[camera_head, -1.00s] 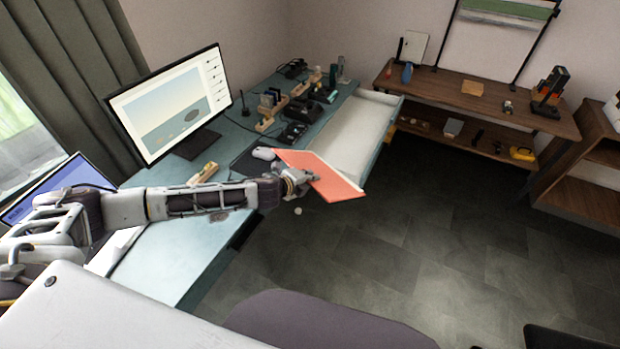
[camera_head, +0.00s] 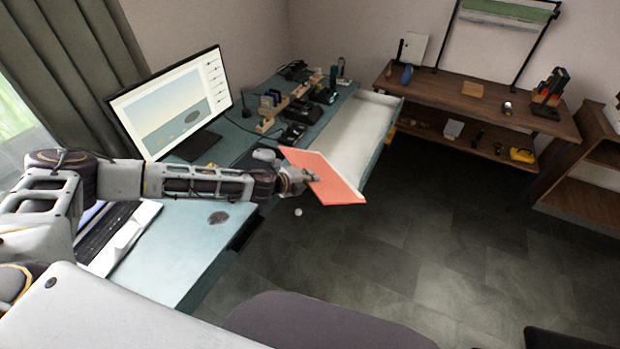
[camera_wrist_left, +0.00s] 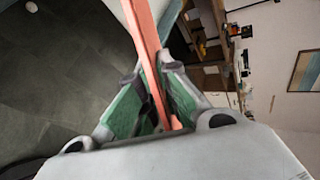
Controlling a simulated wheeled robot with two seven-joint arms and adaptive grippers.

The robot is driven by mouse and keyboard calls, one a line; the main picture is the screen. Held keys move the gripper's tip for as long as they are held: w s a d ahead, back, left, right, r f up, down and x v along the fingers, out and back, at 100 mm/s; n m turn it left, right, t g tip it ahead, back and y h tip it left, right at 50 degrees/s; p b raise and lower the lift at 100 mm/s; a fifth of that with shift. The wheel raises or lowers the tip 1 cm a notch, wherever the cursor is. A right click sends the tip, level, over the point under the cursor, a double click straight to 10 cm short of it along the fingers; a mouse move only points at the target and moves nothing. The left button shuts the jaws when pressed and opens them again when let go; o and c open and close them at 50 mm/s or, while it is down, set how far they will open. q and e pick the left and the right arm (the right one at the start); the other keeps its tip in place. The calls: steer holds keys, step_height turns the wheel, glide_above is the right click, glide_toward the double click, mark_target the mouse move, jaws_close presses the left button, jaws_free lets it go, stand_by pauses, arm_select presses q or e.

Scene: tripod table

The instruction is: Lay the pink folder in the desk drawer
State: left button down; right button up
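The pink folder (camera_head: 330,178) is held out at the near end of the open desk drawer, tilted, with its face toward the head camera. My left gripper (camera_head: 306,177) is shut on the folder's left edge. In the left wrist view the folder (camera_wrist_left: 147,50) shows edge-on between the green-padded fingers of my left gripper (camera_wrist_left: 155,97). The white-lined desk drawer (camera_head: 352,135) is pulled out from the teal desk (camera_head: 205,240) and its visible inside is empty. The folder covers part of the drawer's near end. My right gripper is not in view.
A monitor (camera_head: 175,103) and a laptop (camera_head: 105,235) stand on the desk. Small items and wooden holders (camera_head: 270,112) fill the desk's far part. A brown shelf table (camera_head: 440,92) stands beyond the drawer. A purple-grey chair (camera_head: 320,322) is in front. Dark floor is clear to the right.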

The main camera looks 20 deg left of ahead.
arm_select(q)
steer(key=shift+w+d+m+g+h, duration=0.1)
steer(key=shift+d+m+g+h, duration=0.2)
steer(key=shift+m+g+h, duration=0.55)
steer(key=shift+d+f+m+g+h, duration=0.1)
steer(key=shift+d+m+g+h, duration=0.45)
steer(key=shift+m, duration=0.4)
steer(key=shift+d+f+m+g+h, duration=0.1)
steer(key=shift+d+m+g+h, duration=0.2)
steer(key=shift+m+g+h, duration=0.45)
stand_by(0.4)
